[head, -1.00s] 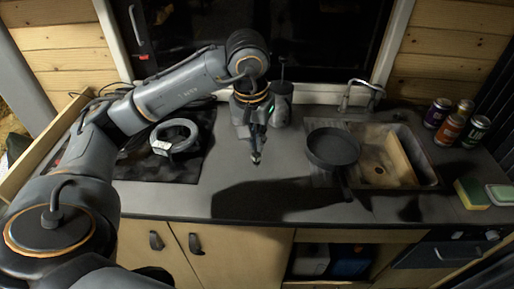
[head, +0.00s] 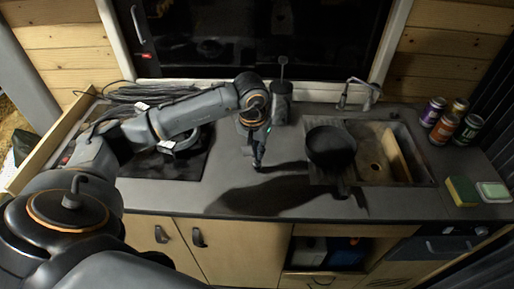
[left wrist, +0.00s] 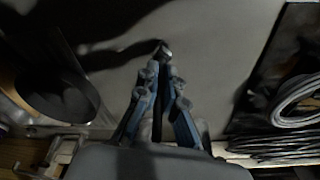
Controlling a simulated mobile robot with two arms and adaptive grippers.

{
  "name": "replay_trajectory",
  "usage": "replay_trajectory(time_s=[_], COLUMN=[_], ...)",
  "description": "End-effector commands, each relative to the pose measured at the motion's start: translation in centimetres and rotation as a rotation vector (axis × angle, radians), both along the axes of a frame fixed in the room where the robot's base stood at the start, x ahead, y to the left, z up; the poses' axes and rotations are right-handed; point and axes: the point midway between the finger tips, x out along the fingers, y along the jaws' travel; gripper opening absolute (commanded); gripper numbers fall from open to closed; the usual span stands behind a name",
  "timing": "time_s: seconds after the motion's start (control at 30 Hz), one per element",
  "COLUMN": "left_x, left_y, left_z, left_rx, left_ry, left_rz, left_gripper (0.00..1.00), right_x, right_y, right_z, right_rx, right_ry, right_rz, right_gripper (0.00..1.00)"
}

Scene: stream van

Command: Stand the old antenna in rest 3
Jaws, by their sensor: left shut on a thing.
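My left gripper (head: 257,160) points down over the bare grey counter left of the frying pan. It also shows in the left wrist view (left wrist: 164,72), its fingers closed together. A slim dark thing, apparently the old antenna (left wrist: 163,48), is held in it; only a small pale tip shows past the fingertips, and the rest is hidden by the fingers. I cannot tell whether the tip touches the counter. No numbered rest can be made out in either view. My right gripper is not in view.
A black frying pan (head: 331,147) lies by the sink (head: 415,165). A dark canister with a knobbed rod (head: 282,103) stands behind my gripper. Coiled cables (head: 150,92) lie at the back left. Several cans, including a purple one (head: 433,112), and a sponge (head: 462,191) are at right.

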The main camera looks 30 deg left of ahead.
Motion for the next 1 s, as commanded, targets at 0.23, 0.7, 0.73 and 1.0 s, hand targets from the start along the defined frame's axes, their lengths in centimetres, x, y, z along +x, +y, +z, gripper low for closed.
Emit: replay_trajectory(time_s=[0.23, 0.7, 0.73, 1.0], left_x=[0.0, 0.0, 0.0, -0.7], left_y=[0.0, 0.0, 0.0, -0.1], left_z=[-0.2, 0.3, 0.5, 6.0], left_rx=[0.0, 0.0, 0.001, -0.001], left_ry=[0.0, -0.001, -0.004, -0.01], left_rz=[0.0, 0.001, 0.0, 0.001], left_gripper=[0.2, 0.31, 0.31, 0.31], right_x=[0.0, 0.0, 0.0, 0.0], right_y=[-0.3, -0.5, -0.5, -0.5], right_z=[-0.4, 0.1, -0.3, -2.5], right_rx=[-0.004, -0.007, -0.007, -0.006], right_ry=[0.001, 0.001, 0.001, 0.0], right_rz=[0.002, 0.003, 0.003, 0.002], right_gripper=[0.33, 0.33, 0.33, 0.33])
